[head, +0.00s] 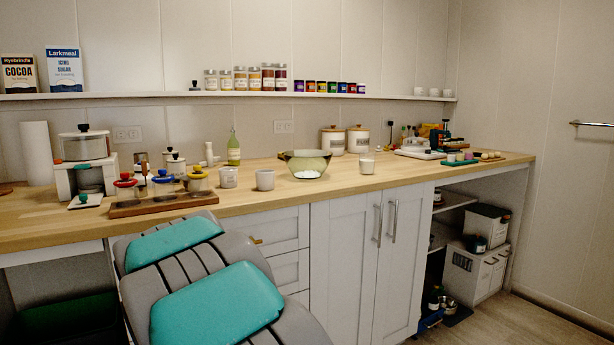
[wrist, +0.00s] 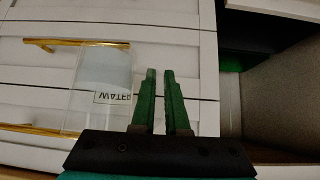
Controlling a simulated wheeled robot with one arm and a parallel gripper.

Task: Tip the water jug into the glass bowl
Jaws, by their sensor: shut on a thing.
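The clear water jug (wrist: 88,110) shows in the wrist view, left of the fingers. Its label reads WATER and stands upside down in that picture, and a pale bluish fill shows at the picture's upper end of it. My gripper (wrist: 159,72) has green fingers close together beside the jug, shut on it; the handle between them is hard to make out. The glass bowl (head: 321,162), olive tinted, stands on the counter in the head view, with something white showing at its base. In the head view the jug and gripper are hidden; my arm fills the lower left.
A wooden rack (head: 165,203) with colored-lid jars is further left. White drawers (wrist: 60,20) with gold handles lie close behind the jug.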

